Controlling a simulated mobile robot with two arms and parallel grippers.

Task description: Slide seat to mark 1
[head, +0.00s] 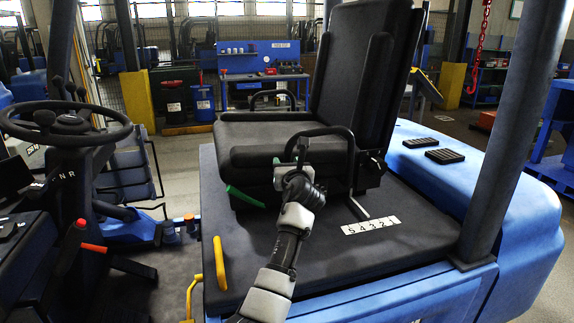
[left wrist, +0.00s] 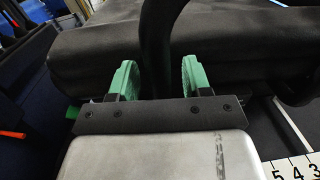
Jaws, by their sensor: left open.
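The black seat (head: 262,131) sits on the dark deck of a blue vehicle, its tall backrest (head: 355,62) at the right. A white number strip (head: 371,225) reading 5 4 3 2 1 from left to right lies beside it. A thin silver rod (head: 358,208) from the seat ends near the 4 and 3; I cannot tell exactly which. A green lever (head: 244,198) sticks out under the seat's front. My left gripper (head: 301,150) is at the near armrest tube (head: 345,140). In the left wrist view, the open green fingers (left wrist: 158,78) stand either side of the tube (left wrist: 158,40).
A yellow handle (head: 219,264) stands at the deck's front corner. A dark-blue post (head: 513,125) rises at the right. A blue workbench (head: 265,77) is far behind.

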